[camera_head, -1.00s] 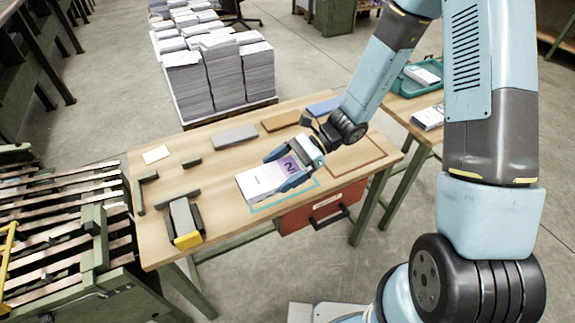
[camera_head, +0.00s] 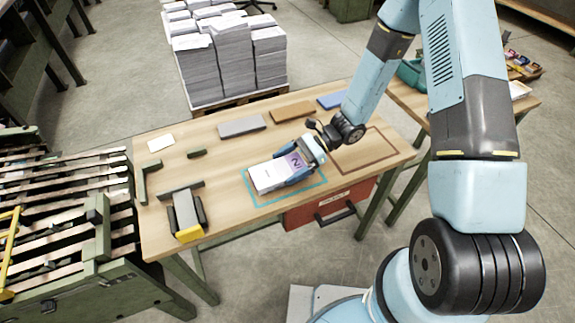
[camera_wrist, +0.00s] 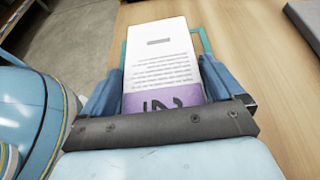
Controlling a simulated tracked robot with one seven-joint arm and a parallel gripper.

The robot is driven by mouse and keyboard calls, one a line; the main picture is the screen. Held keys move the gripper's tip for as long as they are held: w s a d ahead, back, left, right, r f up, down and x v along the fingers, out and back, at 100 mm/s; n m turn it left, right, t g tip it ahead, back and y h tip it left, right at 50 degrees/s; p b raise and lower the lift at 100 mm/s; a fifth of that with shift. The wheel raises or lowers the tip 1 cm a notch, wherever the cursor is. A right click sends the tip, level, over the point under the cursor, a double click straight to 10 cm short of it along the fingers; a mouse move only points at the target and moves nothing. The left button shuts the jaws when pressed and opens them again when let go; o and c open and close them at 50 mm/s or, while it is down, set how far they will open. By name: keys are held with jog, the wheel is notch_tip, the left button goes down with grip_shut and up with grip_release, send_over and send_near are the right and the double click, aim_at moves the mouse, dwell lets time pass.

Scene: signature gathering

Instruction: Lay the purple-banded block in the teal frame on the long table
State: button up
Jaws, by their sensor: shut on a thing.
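The purple-banded block (camera_head: 270,177) is a white printed stack with a purple band marked with a numeral. My gripper (camera_head: 296,170) is shut on its banded end. In the wrist view the block (camera_wrist: 160,60) lies between my two blue fingers (camera_wrist: 165,98), its white end pointing away. The teal frame (camera_head: 291,197) is an outline on the long table (camera_head: 225,207). In the head view the block is over the inside of the frame, near its left part. In the wrist view teal edges (camera_wrist: 206,43) show at both sides of the block. Whether the block touches the table I cannot tell.
A brown outlined frame (camera_head: 394,159) lies right of the teal one. Grey (camera_head: 241,126), brown (camera_head: 293,110) and blue (camera_head: 331,100) slabs lie along the back. A yellow-ended device (camera_head: 187,216) and dark green angle pieces are at the left. A red drawer (camera_head: 330,200) hangs below the front edge.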

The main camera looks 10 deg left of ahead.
jog(key=shift+w+d+f, duration=0.25)
jog(key=shift+f, duration=0.4)
jog(key=o, duration=1)
jog(key=shift+w+d, duration=0.1)
jog(key=shift+d, duration=0.05)
jog(key=v, duration=1.1)
jog(key=shift+d+r, duration=0.3)
jog(key=shift+w+r, duration=0.1)
jog(key=s+d+r+n+t+h, duration=0.25)
jog(key=d+r+n, duration=0.2)
jog(key=r, duration=0.65)
jog(key=s+d+r+n+t+h, duration=0.2)
jog(key=d+r+n+h, duration=0.3)
jog(key=r, duration=0.6)
jog(key=s+d+r+t+h, duration=0.1)
jog(key=s+d+r+t, duration=0.1)
jog(key=s+d+r, duration=0.1)
jog(key=s+d+r+n+t+h, duration=0.1)
jog(key=s+d+r+t, duration=0.2)
jog(key=r, duration=0.4)
jog(key=s+d+r+n+t+h, duration=0.1)
jog(key=s+d+r+t+h, duration=0.1)
jog(key=s+d+r+t, duration=0.1)
jog(key=shift+s+d+r, duration=0.45)
jog(key=shift+s+r, duration=0.1)
jog(key=shift+s, duration=0.25)
jog(key=shift+s+d+r, duration=0.45)
jog(key=shift+s+r, duration=0.05)
jog(key=shift+s, duration=0.35)
